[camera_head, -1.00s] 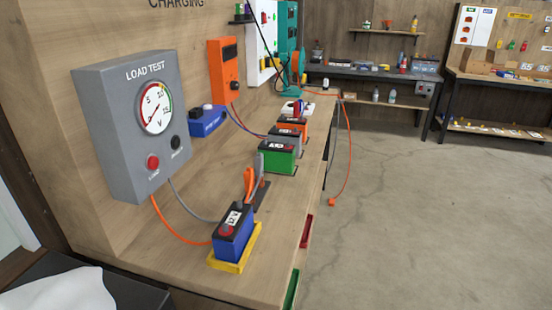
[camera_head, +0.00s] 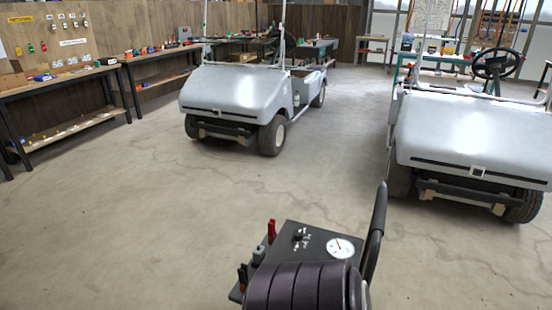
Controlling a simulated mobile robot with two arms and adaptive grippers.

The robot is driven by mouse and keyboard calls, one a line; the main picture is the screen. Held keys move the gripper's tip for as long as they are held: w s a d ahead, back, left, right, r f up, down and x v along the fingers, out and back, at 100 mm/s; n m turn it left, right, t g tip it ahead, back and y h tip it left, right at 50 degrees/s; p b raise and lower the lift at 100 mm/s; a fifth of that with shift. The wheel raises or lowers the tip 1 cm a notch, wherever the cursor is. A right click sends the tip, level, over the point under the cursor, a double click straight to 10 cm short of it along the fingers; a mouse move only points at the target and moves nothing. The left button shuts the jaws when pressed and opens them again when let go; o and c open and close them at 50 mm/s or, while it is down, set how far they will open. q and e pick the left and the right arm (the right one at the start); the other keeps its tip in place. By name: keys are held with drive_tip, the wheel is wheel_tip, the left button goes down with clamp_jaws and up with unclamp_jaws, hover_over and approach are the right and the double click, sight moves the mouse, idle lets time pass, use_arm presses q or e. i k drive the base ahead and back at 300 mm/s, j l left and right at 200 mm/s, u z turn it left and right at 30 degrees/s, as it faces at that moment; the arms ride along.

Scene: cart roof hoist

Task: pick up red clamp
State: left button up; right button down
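A small red clamp (camera_head: 271,231) stands upright at the back left edge of a dark panel (camera_head: 312,236) at the bottom centre of the head view. The panel carries a white round gauge (camera_head: 340,247) and several small knobs. A dark grey clamp-like piece (camera_head: 259,254) is just in front of the red clamp, and a black and orange piece (camera_head: 243,277) is lower left. Neither of my grippers is in view.
A dark ribbed shape (camera_head: 300,287) and an upright dark bar (camera_head: 375,235) cover the panel's near and right sides. Two grey carts (camera_head: 232,92) (camera_head: 475,135) stand beyond. Benches (camera_head: 70,82) line the left wall. The concrete floor (camera_head: 130,230) is clear at left.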

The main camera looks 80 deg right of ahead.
sight(271, 227)
drive_tip(key=z, duration=2.45)
drive_tip(key=i+j+u, duration=0.1)
drive_tip(key=u, duration=0.35)
drive_tip(key=i+u, duration=0.15)
drive_tip(key=u, duration=0.3)
drive_tip(key=i+u, duration=0.4)
drive_tip(key=i+l+u, duration=0.1)
drive_tip(key=i+u, duration=0.3)
drive_tip(key=i, duration=0.2)
drive_tip(key=i+j+z, duration=0.1)
drive_tip(key=i+z, duration=0.3)
drive_tip(key=i, duration=0.3)
drive_tip(key=i+l+z, duration=0.1)
drive_tip(key=i+z, duration=0.35)
drive_tip(key=i+j+z, duration=0.1)
drive_tip(key=i+z, duration=0.3)
drive_tip(key=i+j+z, duration=0.25)
drive_tip(key=i+z, duration=0.2)
